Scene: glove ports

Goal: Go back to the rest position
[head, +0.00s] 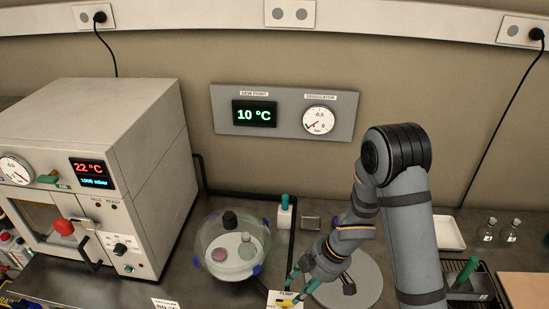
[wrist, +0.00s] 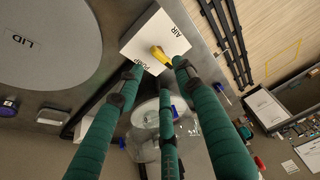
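My gripper (head: 289,287) is low at the front of the bench, just above a white valve box (head: 272,299) marked PUMP. In the wrist view its green fingers (wrist: 161,73) are spread apart, with nothing held between them. The same box (wrist: 140,40), marked PUMP and AIR, lies past the fingertips. Its yellow handle (wrist: 160,55) shows close to the fingertips; I cannot tell whether they touch. My arm hides part of the bench around the gripper.
A glass desiccator (head: 232,245) stands left of my gripper. A grey round lid (head: 350,282) lies right, partly behind my arm. A vacuum oven (head: 95,170) fills the left. A white tray (head: 449,232) and small flasks (head: 488,230) stand right. A gauge panel (head: 285,113) hangs on the wall.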

